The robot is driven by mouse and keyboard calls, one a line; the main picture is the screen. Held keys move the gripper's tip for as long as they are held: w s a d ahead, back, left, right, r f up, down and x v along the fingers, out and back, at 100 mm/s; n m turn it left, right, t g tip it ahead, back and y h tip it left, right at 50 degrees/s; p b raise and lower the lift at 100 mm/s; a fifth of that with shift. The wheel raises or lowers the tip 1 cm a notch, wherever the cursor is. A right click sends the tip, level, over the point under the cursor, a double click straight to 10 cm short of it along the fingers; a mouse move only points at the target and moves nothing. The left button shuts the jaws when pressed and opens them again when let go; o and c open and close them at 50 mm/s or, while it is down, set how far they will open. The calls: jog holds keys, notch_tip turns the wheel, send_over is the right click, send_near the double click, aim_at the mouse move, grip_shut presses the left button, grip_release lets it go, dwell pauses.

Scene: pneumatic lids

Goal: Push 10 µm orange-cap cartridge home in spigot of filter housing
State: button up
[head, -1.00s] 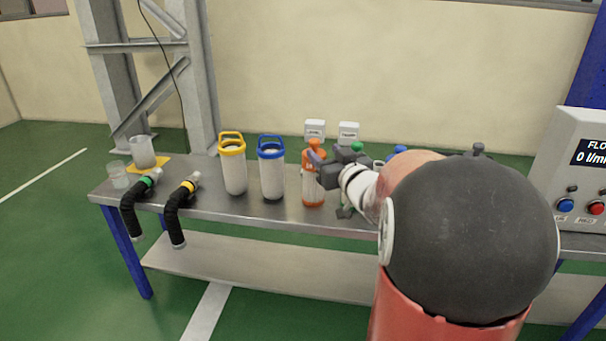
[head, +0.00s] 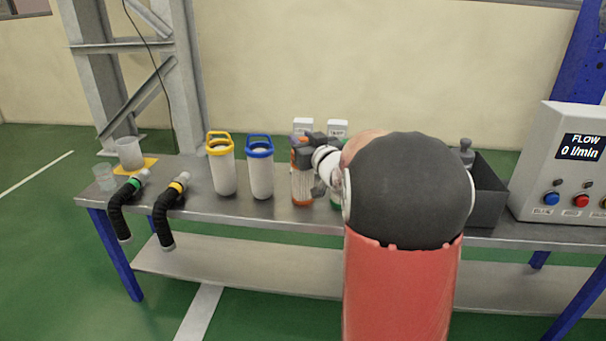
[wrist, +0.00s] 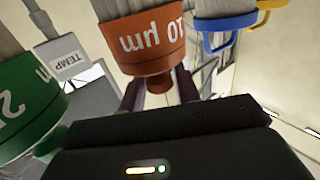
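The 10 µm orange-cap cartridge (head: 302,187) stands upright on the bench, right of the blue-handled housing (head: 261,178). Its orange cap, lettered "10 µm" upside down, fills the upper middle of the wrist view (wrist: 145,42). My gripper (head: 303,145) is at the cap's top; in the wrist view my gripper (wrist: 160,88) has its two fingers apart, one on each side of the cap's small knob. Contact is not clear. A yellow-handled housing (head: 222,172) stands farther left. The spigots inside the housings are not visible.
A green-capped cartridge (wrist: 28,108) stands close beside the orange one, mostly behind my arm in the head view. Black hoses (head: 118,210) hang over the bench's left front edge. A dark bin (head: 488,200) and flow panel (head: 565,165) are at right.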

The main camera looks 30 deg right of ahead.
grip_shut()
jog(key=shift+r, duration=0.1)
